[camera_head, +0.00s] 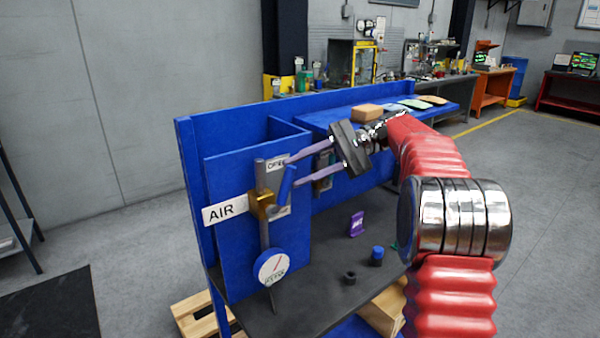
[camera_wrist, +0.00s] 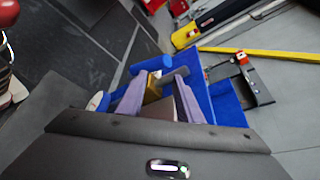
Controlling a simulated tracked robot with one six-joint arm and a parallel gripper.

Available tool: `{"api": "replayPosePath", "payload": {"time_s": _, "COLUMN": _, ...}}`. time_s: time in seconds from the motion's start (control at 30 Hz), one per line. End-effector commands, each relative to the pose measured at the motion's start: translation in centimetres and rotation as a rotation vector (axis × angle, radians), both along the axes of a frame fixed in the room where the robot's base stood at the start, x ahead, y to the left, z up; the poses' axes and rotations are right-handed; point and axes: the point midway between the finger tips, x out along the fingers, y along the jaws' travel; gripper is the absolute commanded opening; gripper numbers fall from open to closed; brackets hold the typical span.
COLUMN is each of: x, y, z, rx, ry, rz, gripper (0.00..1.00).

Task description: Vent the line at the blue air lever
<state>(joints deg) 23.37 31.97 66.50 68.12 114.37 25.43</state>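The blue air lever (camera_head: 286,184) is on a brass valve body (camera_head: 262,205) on a grey vertical pipe, beside the AIR label (camera_head: 222,211). The lever stands steeply, slightly tilted, its top near a label reading OPEN, partly hidden (camera_head: 276,163). My gripper (camera_head: 291,172) is open, its two pale purple fingers reaching left toward the lever. In the wrist view the gripper (camera_wrist: 166,76) shows its fingers apart, with the blue lever (camera_wrist: 148,65) just beyond the tips and brass (camera_wrist: 153,88) seen between them. I cannot tell whether a finger touches the lever.
A round gauge (camera_head: 271,267) hangs below the valve. The blue panel (camera_head: 230,255) stands close behind it. On the dark bench top (camera_head: 310,310) are a purple block (camera_head: 357,223), a blue-topped piece (camera_head: 377,255) and a dark nut (camera_head: 350,278). A brown block (camera_head: 367,113) lies on the blue shelf.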

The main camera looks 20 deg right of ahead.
Motion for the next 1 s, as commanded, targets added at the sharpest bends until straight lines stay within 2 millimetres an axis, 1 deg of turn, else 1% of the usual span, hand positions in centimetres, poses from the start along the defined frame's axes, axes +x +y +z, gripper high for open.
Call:
{"api": "replayPosePath", "payload": {"time_s": 0.03, "x": 0.1, "y": 0.0, "z": -0.1, "rx": -0.001, "ry": -0.001, "rz": -0.001, "gripper": 0.28}}
{"api": "replayPosePath", "payload": {"time_s": 0.17, "x": 0.5, "y": -0.1, "z": -0.8, "rx": -0.017, "ry": -0.012, "rz": -0.018, "gripper": 0.19}}
{"api": "replayPosePath", "payload": {"time_s": 0.27, "x": 1.0, "y": -0.1, "z": -2.1, "rx": -0.049, "ry": -0.021, "rz": -0.043, "gripper": 0.12}}
{"api": "replayPosePath", "payload": {"time_s": 0.37, "x": 1.3, "y": -0.2, "z": -4.4, "rx": -0.118, "ry": -0.031, "rz": -0.079, "gripper": 0.05}}
{"api": "replayPosePath", "payload": {"time_s": 0.43, "x": 1.1, "y": -0.2, "z": -6.5, "rx": -0.19, "ry": -0.041, "rz": -0.105, "gripper": 0.0}}
{"api": "replayPosePath", "payload": {"time_s": 0.47, "x": 0.9, "y": -0.2, "z": -7.4, "rx": -0.224, "ry": -0.044, "rz": -0.113, "gripper": 0.0}}
{"api": "replayPosePath", "payload": {"time_s": 0.5, "x": 0.6, "y": -0.2, "z": -8.5, "rx": -0.269, "ry": -0.054, "rz": -0.122, "gripper": 0.0}}
{"api": "replayPosePath", "payload": {"time_s": 0.57, "x": -0.2, "y": -0.3, "z": -10.0, "rx": -0.34, "ry": -0.067, "rz": -0.13, "gripper": 0.0}}
{"api": "replayPosePath", "payload": {"time_s": 0.7, "x": -2.7, "y": -0.3, "z": -12.8, "rx": -0.5, "ry": -0.11, "rz": -0.125, "gripper": 0.0}}
{"api": "replayPosePath", "payload": {"time_s": 0.8, "x": -4.7, "y": -0.4, "z": -14.3, "rx": -0.604, "ry": -0.147, "rz": -0.107, "gripper": 0.0}}
{"api": "replayPosePath", "payload": {"time_s": 1.0, "x": -9.0, "y": -0.6, "z": -16.1, "rx": -0.787, "ry": -0.238, "rz": -0.053, "gripper": 0.0}}
